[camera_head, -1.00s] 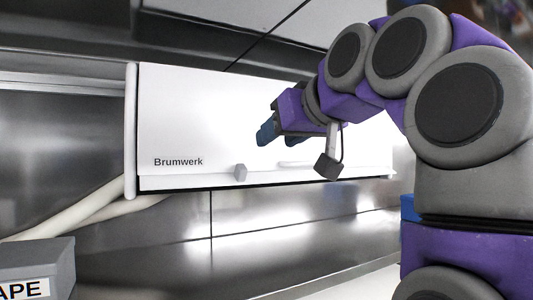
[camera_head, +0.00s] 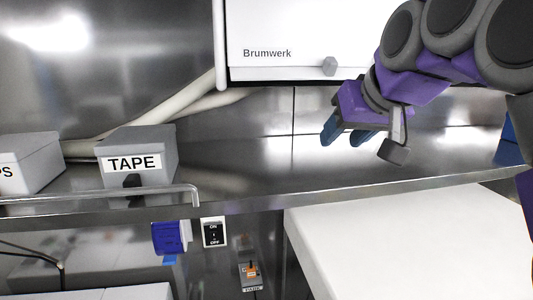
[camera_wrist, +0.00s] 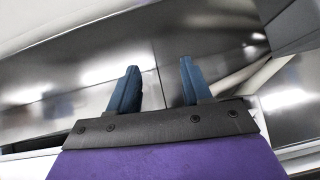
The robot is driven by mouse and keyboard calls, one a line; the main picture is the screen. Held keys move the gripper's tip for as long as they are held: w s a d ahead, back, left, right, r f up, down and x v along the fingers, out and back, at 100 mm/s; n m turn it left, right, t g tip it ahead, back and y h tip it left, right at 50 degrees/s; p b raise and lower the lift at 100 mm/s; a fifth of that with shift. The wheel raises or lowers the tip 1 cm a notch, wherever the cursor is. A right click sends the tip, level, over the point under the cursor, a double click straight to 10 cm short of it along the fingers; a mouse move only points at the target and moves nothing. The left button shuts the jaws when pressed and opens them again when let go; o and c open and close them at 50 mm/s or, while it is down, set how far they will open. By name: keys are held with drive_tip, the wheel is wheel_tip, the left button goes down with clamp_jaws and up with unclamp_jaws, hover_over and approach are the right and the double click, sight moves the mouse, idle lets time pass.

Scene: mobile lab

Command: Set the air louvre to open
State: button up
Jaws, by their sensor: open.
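The white unit marked Brumwerk (camera_head: 290,35) hangs on the back wall at the top of the head view, its upper part cut off. A small grey knob (camera_head: 329,66) sits at its lower edge. I cannot tell which visible part, if any, is the louvre. My gripper (camera_head: 346,138) is to the right of the knob and lower in the picture, in front of the steel wall. Its two blue fingers are apart with nothing between them; they also show in the wrist view (camera_wrist: 158,82), against bare steel.
A grey TAPE box (camera_head: 142,155) and another grey box (camera_head: 30,162) stand on the steel shelf at left, behind a rail (camera_head: 100,195). Below are an ON/OFF switch (camera_head: 213,232), a blue socket (camera_head: 168,238) and a PARK switch (camera_head: 250,274). A white worktop (camera_head: 400,240) is clear.

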drive_tip(key=s+a+f+g, duration=0.1)
drive_tip(key=s+f+g, duration=0.3)
drive_tip(key=f, duration=0.9)
drive_tip(key=s+d+f+m+g+h, duration=0.25)
drive_tip(key=s+f+g, duration=0.45)
drive_tip(key=s+f, duration=1.95)
wheel_tip(320, 180, down, 27)
drive_tip(key=b, duration=2.6)
drive_tip(key=shift+w+a+n, duration=0.35)
drive_tip(key=shift+w, duration=0.1)
drive_tip(key=shift+c, duration=0.6)
